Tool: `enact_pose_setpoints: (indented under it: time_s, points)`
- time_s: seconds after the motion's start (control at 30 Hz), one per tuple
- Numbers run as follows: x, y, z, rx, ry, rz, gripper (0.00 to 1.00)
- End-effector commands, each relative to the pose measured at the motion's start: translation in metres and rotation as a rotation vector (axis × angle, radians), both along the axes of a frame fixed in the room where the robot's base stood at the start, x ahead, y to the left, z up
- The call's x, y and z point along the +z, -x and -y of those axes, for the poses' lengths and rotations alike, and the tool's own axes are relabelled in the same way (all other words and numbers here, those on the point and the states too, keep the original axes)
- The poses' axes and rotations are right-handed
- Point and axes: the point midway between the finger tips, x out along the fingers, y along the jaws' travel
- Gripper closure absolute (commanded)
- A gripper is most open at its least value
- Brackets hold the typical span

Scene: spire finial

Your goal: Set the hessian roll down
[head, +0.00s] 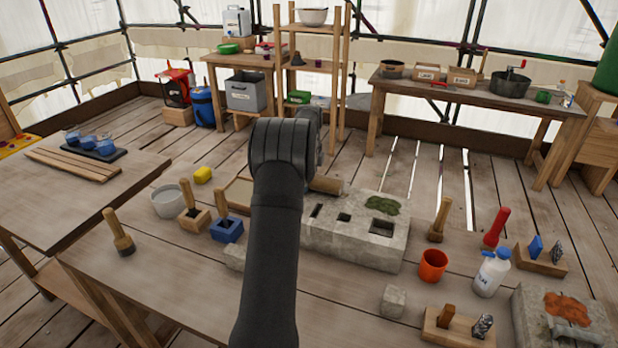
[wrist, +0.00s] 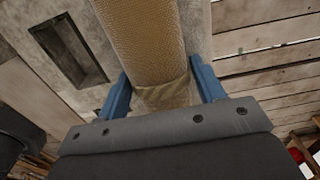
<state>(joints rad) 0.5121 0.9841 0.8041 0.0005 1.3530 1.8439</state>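The hessian roll (wrist: 145,45) is a tan woven cylinder that runs up the wrist view between the two blue fingers of my gripper (wrist: 160,88). The fingers lie against both of its sides, so my gripper is shut on it. In the head view only a short tan end of the roll (head: 327,185) shows right of my arm, at the back left of the grey stone block (head: 345,243). My arm hides the rest of it and the gripper. I cannot tell whether the roll touches the stone.
The block has dark rectangular sockets and a green patch. A blue holder (head: 227,230) and grey bucket (head: 168,201) are left. The front-left bench is mostly clear.

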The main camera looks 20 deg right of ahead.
Motion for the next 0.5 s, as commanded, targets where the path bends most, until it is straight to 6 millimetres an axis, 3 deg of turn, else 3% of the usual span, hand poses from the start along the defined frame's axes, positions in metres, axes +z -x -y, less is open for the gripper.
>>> enact_pose_setpoints:
  time_s: [0.33, 0.5]
  points:
    - [0.001, 0.0, 0.0, 0.0, 0.0, 0.0, 0.28]
    - [0.019, -0.001, 0.0, 0.0, 0.001, 0.003, 0.28]
